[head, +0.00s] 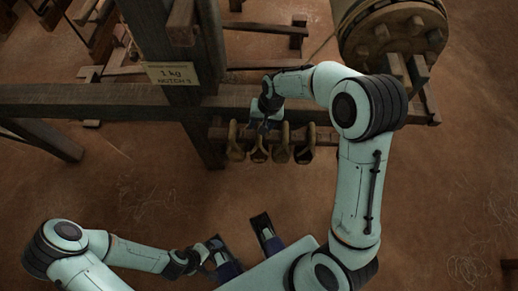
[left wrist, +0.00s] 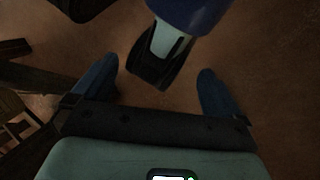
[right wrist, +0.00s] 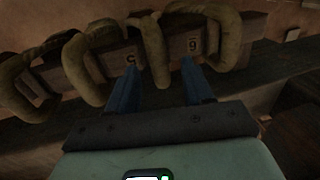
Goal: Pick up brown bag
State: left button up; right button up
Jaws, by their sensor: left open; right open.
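Several brown to tan bags with looped handles hang side by side from a wooden rail in the head view: a leftmost bag (head: 235,149), a second bag (head: 258,153), a third bag (head: 282,151) and a rightmost bag (head: 304,151). In the right wrist view, thick tan loops (right wrist: 85,65) hang over the rail beside number plates.
A wooden post with a label reading 1 kg, notch 3 (head: 171,73) stands left of the bags. A long beam (head: 100,97) runs behind the rail. A large wooden roller (head: 400,35) is at upper right. The brown floor in front of the rail is clear.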

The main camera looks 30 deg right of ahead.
jog(key=f, duration=0.3)
jog(key=shift+w+a+f+b, duration=0.15)
jog(key=shift+w+a+b, duration=0.05)
jog(key=shift+a+b, duration=0.1)
grip_shut()
jog(key=shift+r, duration=0.2)
dwell(0.9)
